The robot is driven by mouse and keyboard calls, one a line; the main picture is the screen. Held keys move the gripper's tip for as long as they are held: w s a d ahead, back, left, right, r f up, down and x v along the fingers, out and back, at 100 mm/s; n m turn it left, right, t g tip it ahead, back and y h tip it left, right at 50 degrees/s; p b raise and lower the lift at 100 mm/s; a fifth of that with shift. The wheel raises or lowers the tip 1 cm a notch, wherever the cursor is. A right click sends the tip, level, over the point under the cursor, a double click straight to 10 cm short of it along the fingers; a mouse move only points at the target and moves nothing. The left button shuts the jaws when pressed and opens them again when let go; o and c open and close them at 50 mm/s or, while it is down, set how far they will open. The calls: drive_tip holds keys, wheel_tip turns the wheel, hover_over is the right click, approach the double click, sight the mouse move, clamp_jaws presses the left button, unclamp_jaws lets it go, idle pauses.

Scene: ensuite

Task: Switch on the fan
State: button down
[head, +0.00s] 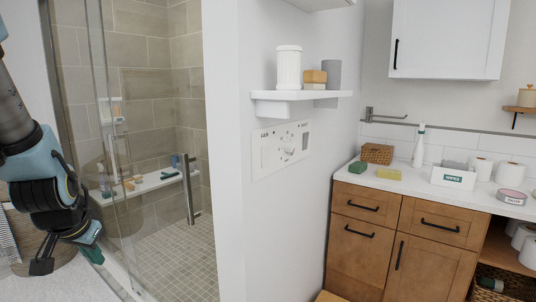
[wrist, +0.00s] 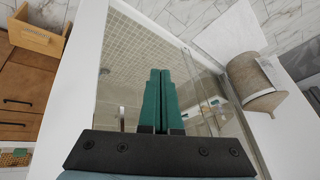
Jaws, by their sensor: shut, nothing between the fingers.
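A white control panel (head: 281,148) is mounted on the white wall below a small shelf in the head view. It carries a lettered label at its left, a round dial with marks in the middle and smaller controls at its right. The lettering is too small to read surely. No fan shows in either view. My gripper is at the far left of the head view, well apart from the panel, pointing down. In the wrist view my gripper (wrist: 156,75) has its two green fingers together, with nothing between them. The panel does not show in the wrist view.
A glass shower door with a vertical handle (head: 188,190) stands between my arm and the panel's wall. The small shelf (head: 300,96) above the panel holds jars and juts out. A wooden vanity (head: 400,240) with a cluttered white top stands right. A basket (wrist: 255,80) shows in the wrist view.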

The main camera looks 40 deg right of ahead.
drive_tip(key=w+d+r+m+t+h, duration=0.25)
drive_tip(key=d+m, duration=0.35)
drive_tip(key=d, duration=0.5)
drive_tip(key=m+h, duration=1.2)
drive_tip(key=m, duration=0.5)
approach(268, 153)
drive_tip(key=s+a, duration=0.1)
drive_tip(key=s, duration=0.6)
drive_tip(key=shift+s+r+t+p, duration=0.15)
drive_tip(key=shift+t+p, duration=0.2)
drive_tip(key=shift+t, duration=0.2)
drive_tip(key=shift+w+d+r+p, duration=0.2)
drive_tip(key=shift+w+d+p, duration=1.45)
drive_tip(key=shift+w+d, duration=0.4)
drive_tip(key=shift+w+d+r+p, duration=0.2)
drive_tip(key=shift+w+d+p, duration=1.55)
drive_tip(key=shift+w, duration=0.55)
